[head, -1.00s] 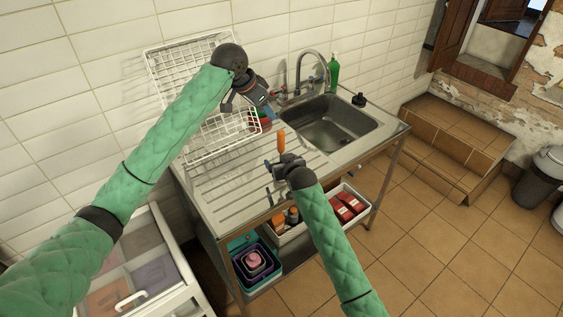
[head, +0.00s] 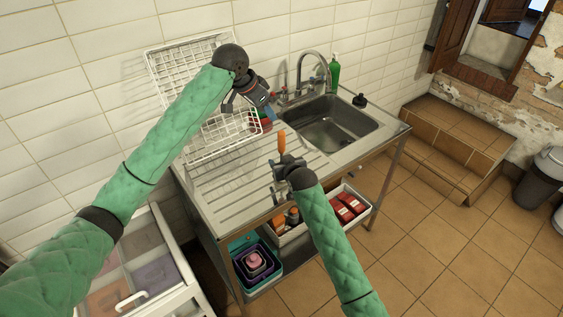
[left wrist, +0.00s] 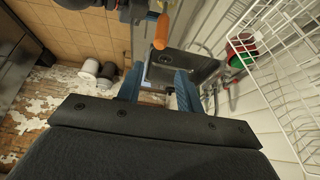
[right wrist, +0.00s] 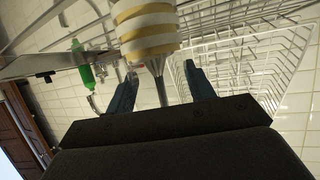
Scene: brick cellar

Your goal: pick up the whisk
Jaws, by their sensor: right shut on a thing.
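The whisk shows by its orange handle (head: 282,144), upright above my right gripper (head: 283,165) over the front of the steel drainboard. In the right wrist view its handle (right wrist: 145,30) looks striped yellow and white, and its metal neck (right wrist: 157,86) lies between the fingers; my right gripper is shut on it. The whisk's wires are not clearly seen. The orange handle also shows at the top of the left wrist view (left wrist: 161,31). My left gripper (head: 248,110) is open and empty, behind and left of the whisk, in front of the wire rack.
A white wire rack (head: 180,75) stands against the tiled wall. The sink basin (head: 330,125) with a tap (head: 303,72) and a green bottle (head: 334,72) is at the right. Bins (head: 349,195) stand on the shelf below. The left drainboard (head: 235,190) is clear.

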